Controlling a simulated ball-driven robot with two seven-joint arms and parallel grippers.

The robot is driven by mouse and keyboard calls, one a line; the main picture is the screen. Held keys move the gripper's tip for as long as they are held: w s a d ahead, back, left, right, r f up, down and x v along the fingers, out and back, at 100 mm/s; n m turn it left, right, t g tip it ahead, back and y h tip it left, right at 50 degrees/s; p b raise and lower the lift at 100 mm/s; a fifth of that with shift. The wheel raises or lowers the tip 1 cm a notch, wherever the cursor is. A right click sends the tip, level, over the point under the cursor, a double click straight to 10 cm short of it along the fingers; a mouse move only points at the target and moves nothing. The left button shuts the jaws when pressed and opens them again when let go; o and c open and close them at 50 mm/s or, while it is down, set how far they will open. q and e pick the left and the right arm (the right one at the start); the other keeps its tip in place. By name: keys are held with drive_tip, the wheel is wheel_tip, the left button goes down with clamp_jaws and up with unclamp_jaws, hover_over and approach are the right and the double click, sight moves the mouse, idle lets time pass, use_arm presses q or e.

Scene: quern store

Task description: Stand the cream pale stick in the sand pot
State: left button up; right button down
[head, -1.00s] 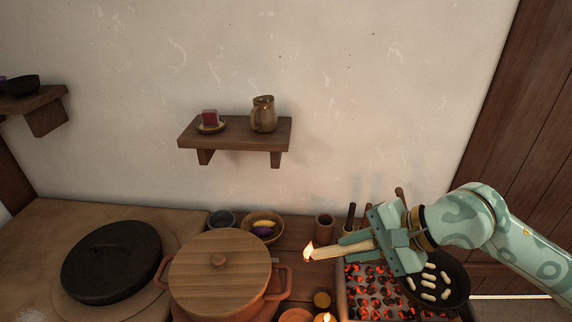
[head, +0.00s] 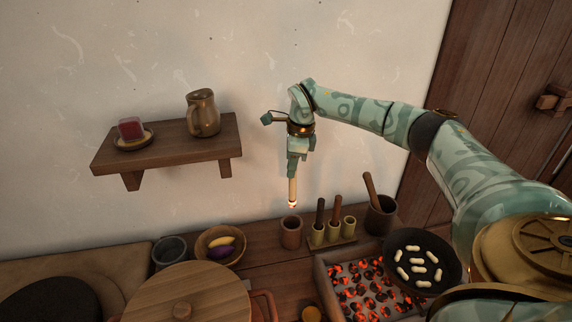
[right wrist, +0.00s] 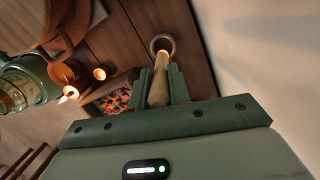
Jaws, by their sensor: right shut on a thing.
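The cream pale stick (head: 292,192) hangs nearly upright in the head view, its glowing tip pointing down. My right gripper (head: 294,178) is shut on its upper part. The small brown round pot (head: 291,234), which looks like the sand pot, stands on the counter below. The tip appears just above its rim, apart from it. In the right wrist view the stick (right wrist: 159,80) runs between the fingers of my right gripper (right wrist: 160,75) towards the pot's rim (right wrist: 172,43). The pot's inside is mostly hidden. My left gripper is not in view.
Right of the pot stands a rack of small cups (head: 334,239) with dark handles, then a dark mortar (head: 380,219). A coal tray (head: 323,280) and a black pan (head: 432,271) lie in front. A bowl (head: 208,254) stands left. A wall shelf (head: 170,150) holds a jug (head: 202,113).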

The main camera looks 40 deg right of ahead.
drive_tip(key=b, duration=0.6)
hover_over(290, 206)
drive_tip(key=f, duration=0.5)
drive_tip(key=d+f, duration=0.1)
drive_tip(key=f, duration=0.1)
drive_tip(key=shift+w+f, duration=0.2)
drive_tip(key=shift+f, duration=0.15)
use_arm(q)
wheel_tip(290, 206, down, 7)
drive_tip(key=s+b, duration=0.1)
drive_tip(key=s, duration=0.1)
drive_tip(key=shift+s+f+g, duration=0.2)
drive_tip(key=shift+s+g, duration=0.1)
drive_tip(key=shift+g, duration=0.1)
use_arm(e)
drive_tip(key=shift+a+f, duration=0.1)
drive_tip(key=shift+f, duration=2.8)
